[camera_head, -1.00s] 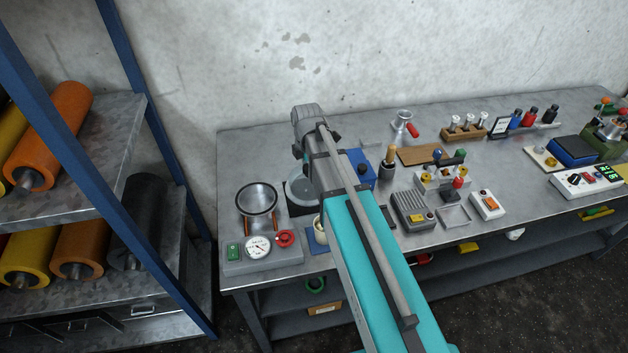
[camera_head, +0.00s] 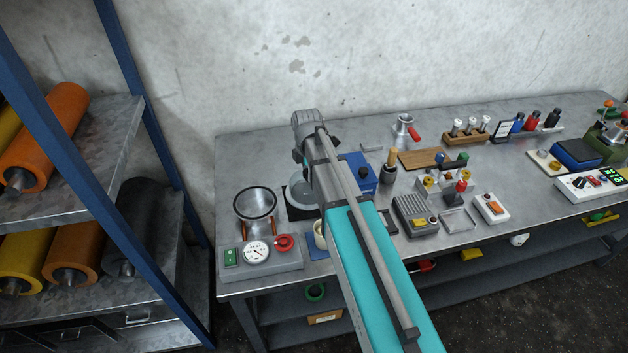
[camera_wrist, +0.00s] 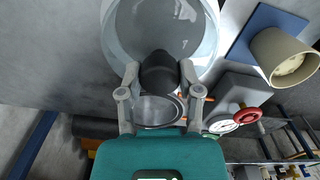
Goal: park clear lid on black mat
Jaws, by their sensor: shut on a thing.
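The clear lid (camera_head: 299,191) is a round, see-through disc, partly hidden behind my arm in the head view. It overlaps the black mat (camera_head: 291,207), whose dark edge shows around it; I cannot tell whether they touch. In the wrist view the lid (camera_wrist: 150,28) fills the top, with its black knob (camera_wrist: 158,72) toward me. My gripper (camera_wrist: 159,80) is shut on that knob, one finger on each side. In the head view my gripper's fingers are hidden by the arm.
An open steel pot (camera_head: 255,204) with a dark rim stands left of the mat, behind a control box (camera_head: 262,259) with a gauge and red knob. A cream cup (camera_head: 319,235) on a blue mat (camera_wrist: 262,22) is close by. A blue box (camera_head: 361,172) stands right of my arm.

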